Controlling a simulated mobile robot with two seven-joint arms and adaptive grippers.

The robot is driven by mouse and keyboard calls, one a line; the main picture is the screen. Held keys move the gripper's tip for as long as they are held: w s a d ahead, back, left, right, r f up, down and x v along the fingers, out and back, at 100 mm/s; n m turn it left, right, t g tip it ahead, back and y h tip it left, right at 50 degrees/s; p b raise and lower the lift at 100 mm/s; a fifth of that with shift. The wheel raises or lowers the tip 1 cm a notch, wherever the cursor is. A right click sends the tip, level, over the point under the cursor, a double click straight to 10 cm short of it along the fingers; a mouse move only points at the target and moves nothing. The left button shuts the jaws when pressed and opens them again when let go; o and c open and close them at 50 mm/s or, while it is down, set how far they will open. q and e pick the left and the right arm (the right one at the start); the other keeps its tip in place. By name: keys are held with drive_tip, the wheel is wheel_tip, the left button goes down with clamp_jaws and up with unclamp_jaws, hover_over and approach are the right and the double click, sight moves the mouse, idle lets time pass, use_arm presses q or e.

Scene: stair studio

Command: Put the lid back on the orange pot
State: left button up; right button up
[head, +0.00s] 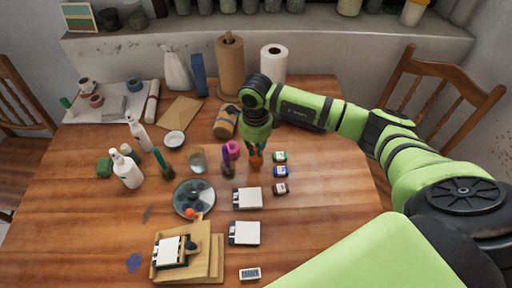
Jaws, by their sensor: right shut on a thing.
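My right gripper (256,146) points down over the middle of the table, right of the pink roll. It is shut on a small orange thing (256,160) at its fingertips. The fingers cover much of it, so I cannot tell whether this is the lid, the orange pot, or both together, nor whether it touches the table. A small round orange thing (190,212) shows at the lower edge of the dark round plate (181,198); I cannot tell what it is. My left gripper is not in view.
Small green (280,157), blue (281,171) and brown (281,188) pots stand close right of the gripper. A purple-handled item (227,163) and a pink roll (233,149) are close left. White blocks (247,198) lie nearer. The table's right side is mostly clear.

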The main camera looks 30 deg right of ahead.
idle(0.3)
drive_tip(key=o, duration=1.3)
drive_tip(key=shift+o, duration=0.2)
drive_tip(key=shift+r+p, duration=2.25)
drive_tip(key=shift+r, duration=1.3)
drive_tip(key=shift+c, duration=0.4)
clamp_jaws()
drive_tip(key=shift+f, duration=0.25)
